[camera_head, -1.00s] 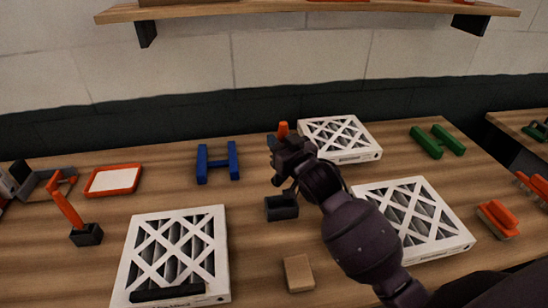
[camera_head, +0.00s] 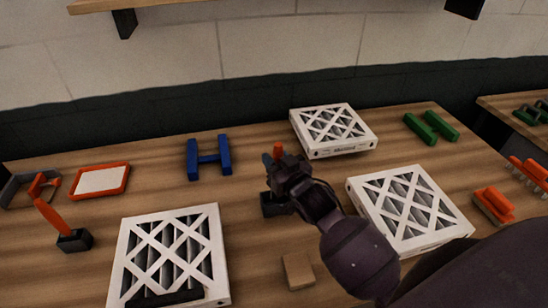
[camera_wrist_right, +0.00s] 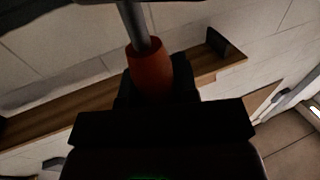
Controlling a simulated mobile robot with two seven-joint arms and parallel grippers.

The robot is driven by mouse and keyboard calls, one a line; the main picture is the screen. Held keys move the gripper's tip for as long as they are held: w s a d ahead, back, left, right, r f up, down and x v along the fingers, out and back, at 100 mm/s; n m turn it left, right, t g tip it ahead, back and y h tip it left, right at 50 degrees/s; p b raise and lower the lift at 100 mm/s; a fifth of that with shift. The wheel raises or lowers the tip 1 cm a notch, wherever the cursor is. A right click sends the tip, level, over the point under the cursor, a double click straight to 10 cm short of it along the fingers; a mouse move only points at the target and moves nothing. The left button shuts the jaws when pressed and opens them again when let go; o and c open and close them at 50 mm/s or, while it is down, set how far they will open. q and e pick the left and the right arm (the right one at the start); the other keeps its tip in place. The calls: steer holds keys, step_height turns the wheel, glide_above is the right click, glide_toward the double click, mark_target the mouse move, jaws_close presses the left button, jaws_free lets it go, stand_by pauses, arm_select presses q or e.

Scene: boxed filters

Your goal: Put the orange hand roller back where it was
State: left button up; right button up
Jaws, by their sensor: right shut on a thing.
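The orange hand roller's handle (camera_head: 278,150) shows above my right gripper (camera_head: 275,168) in the head view, mostly hidden by the jaws. In the right wrist view, the orange handle (camera_wrist_right: 150,72) with a grey metal rod sits at the dark jaws. My right gripper is shut on it. A small black block, perhaps a holder (camera_head: 272,208), stands on the table just below and behind the gripper in the picture; I cannot tell whether the roller touches it. My left gripper is not in view.
White boxed filters lie left (camera_head: 135,245), back (camera_head: 350,150) and right (camera_head: 440,240). A tan block (camera_head: 297,271) lies in front. Another orange-handled tool (camera_head: 52,215) leans in a black base. A blue H-shaped piece (camera_head: 209,157), green piece (camera_head: 430,128) and orange brush (camera_head: 493,206) stand around.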

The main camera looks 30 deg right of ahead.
steer(key=shift+f, duration=0.4)
steer(key=shift+f, duration=0.2)
steer(key=o, duration=0.9)
steer(key=s, duration=0.8)
steer(key=s+r, duration=0.1)
steer(key=s, duration=0.3)
steer(key=shift+d+r, duration=0.1)
steer(key=shift+d, duration=0.25)
